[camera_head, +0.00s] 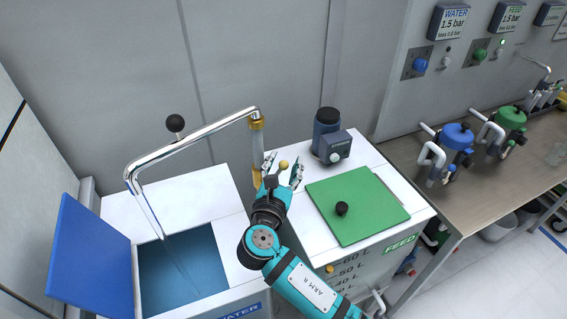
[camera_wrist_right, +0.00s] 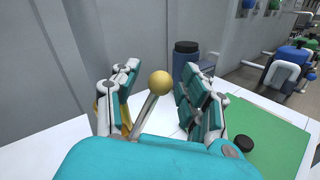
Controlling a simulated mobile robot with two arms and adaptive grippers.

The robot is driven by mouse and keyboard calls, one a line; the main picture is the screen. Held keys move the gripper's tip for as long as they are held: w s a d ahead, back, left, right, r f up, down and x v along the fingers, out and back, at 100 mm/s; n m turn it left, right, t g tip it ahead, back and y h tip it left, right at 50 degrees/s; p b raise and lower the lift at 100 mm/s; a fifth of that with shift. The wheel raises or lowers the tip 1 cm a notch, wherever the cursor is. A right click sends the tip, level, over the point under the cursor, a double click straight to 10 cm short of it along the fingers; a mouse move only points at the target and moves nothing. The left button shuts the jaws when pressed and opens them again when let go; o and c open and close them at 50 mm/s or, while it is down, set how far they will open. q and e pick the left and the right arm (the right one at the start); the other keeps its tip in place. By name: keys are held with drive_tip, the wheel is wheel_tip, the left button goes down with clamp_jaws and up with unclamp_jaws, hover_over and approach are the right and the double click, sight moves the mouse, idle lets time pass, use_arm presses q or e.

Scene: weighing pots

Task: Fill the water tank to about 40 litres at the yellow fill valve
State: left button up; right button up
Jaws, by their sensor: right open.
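The yellow fill valve shows as a yellow ball knob (camera_wrist_right: 160,83) on a silver lever in the right wrist view, between my right gripper's fingers (camera_wrist_right: 160,100). The fingers are open, with a visible gap on each side of the knob. In the head view the knob (camera_head: 283,165) sits between the fingertips of my right gripper (camera_head: 284,172). A chrome spout (camera_head: 190,137) runs from a brass-coloured post to above the open water tank (camera_head: 234,250). The tank's inside looks blue; its water level cannot be read, and a thin line below the spout may be a stream. My left gripper is out of view.
The tank's blue lid (camera_head: 92,255) stands open at left. A green feed lid (camera_head: 358,206) with a black knob lies to the right, behind it a dark motor unit (camera_head: 333,146). A metal bench (camera_head: 420,180) with blue and green pots is farther right.

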clamp_jaws()
idle(0.3)
drive_tip(key=shift+w+a+f, duration=0.1)
drive_tip(key=shift+w+f, duration=0.05)
drive_tip(key=shift+f, duration=0.2)
